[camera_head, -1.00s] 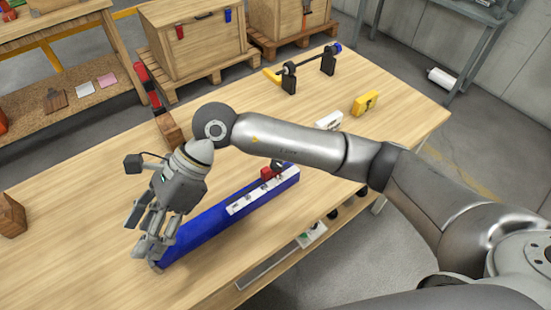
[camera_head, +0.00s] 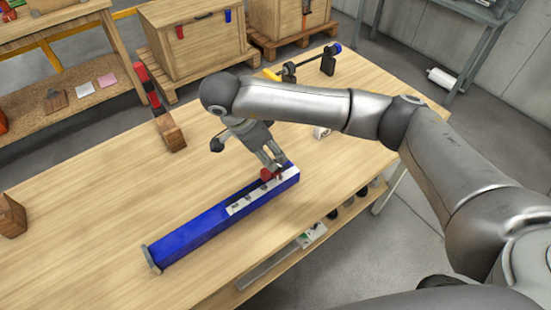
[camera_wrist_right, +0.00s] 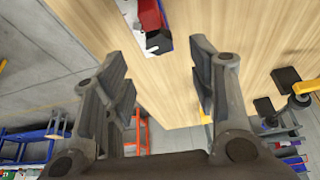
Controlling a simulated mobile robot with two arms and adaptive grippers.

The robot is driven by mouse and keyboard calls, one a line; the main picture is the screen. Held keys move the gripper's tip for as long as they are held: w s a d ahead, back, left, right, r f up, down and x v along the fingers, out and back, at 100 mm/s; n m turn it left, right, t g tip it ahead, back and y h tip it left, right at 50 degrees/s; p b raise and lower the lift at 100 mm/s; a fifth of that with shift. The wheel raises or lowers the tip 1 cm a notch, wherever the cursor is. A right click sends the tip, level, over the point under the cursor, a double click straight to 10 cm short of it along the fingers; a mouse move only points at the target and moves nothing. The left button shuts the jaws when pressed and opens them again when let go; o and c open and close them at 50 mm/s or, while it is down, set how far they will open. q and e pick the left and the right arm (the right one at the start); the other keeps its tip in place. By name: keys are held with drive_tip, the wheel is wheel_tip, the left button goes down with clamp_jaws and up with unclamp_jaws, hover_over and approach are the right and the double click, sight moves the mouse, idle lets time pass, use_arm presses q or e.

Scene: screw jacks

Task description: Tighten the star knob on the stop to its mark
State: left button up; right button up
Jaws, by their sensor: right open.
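A long blue beam (camera_head: 205,228) lies on the wooden table, with a white marked strip (camera_head: 243,202) along it. A small red stop (camera_head: 268,175) sits near the beam's far right end, partly hidden by my right gripper. My right gripper (camera_head: 272,160) is just above and behind the stop, fingers pointing down toward it. In the right wrist view its fingers (camera_wrist_right: 162,85) are apart with nothing between them. There the red stop (camera_wrist_right: 149,16) and beam end show at the top, beyond the fingertips. The star knob and its mark cannot be made out clearly. My left gripper is not in view.
A red and black piece on a wooden block (camera_head: 172,132) stands behind. A black bar on stands (camera_head: 305,65) is at the back.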

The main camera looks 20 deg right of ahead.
sight(277, 163)
drive_tip(key=p+x, duration=0.1)
drive_tip(key=x, duration=0.4)
drive_tip(key=shift+d+f, duration=0.1)
drive_tip(key=shift+f, duration=0.3)
drive_tip(key=shift+c, duration=0.4)
